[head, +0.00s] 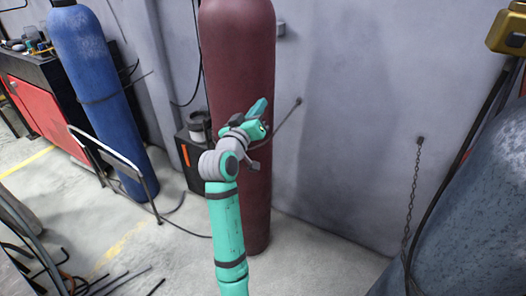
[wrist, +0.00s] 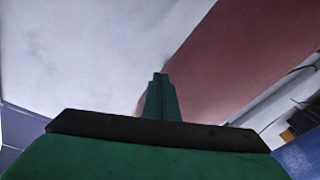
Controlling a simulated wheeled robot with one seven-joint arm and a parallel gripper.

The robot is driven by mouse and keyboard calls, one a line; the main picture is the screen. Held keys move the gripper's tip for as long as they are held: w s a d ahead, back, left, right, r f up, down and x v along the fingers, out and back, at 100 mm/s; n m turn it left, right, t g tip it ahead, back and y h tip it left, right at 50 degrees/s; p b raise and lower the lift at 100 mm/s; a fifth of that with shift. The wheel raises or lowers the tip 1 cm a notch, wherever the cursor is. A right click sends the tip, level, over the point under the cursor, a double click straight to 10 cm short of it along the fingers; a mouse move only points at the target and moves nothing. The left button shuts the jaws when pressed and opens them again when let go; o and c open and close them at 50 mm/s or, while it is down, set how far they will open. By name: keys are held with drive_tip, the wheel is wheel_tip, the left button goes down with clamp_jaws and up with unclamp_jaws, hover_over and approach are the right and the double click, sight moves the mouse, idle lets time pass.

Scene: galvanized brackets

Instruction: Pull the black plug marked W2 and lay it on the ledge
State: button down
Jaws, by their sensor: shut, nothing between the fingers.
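My gripper (wrist: 160,78) is shut and empty, its green fingers pressed together in the wrist view. They point up toward a pale wall and the edge of a dark red cylinder. In the head view the end of my arm is in front of the red cylinder, and its fingers are hard to make out there. I cannot make out a black plug marked W2 in either view. I cannot pick out a ledge either.
The dark red cylinder (head: 240,60) stands against the grey wall (head: 345,120). A blue cylinder (head: 95,90) and a red cabinet (head: 45,105) are at the left. A chain (head: 410,200) hangs by a large grey tank (head: 475,200). Rods lie on the floor at lower left.

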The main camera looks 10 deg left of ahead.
drive_tip(key=s+r+m+g+h, duration=0.1)
drive_tip(key=s+r+m+h, duration=0.1)
drive_tip(key=r, duration=1.4)
drive_tip(key=s+r+m+h, duration=0.2)
drive_tip(key=r+m, duration=0.1)
drive_tip(key=r, duration=1.3)
drive_tip(key=s+d+r+m+g+h, duration=0.1)
drive_tip(key=s+d+r+m, duration=0.1)
drive_tip(key=s+r, duration=0.7)
drive_tip(key=s+d+r+m+g, duration=0.1)
drive_tip(key=s+d+r, duration=0.3)
drive_tip(key=s+r, duration=0.4)
wheel_tip(320, 180, up, 7)
drive_tip(key=shift+s+d+r+m+g+h, duration=0.1)
drive_tip(key=shift+s+d+m+g+h, duration=0.2)
drive_tip(key=shift+m, duration=0.6)
drive_tip(key=c, duration=2.5)
unclamp_jaws()
drive_tip(key=shift+a, duration=0.15)
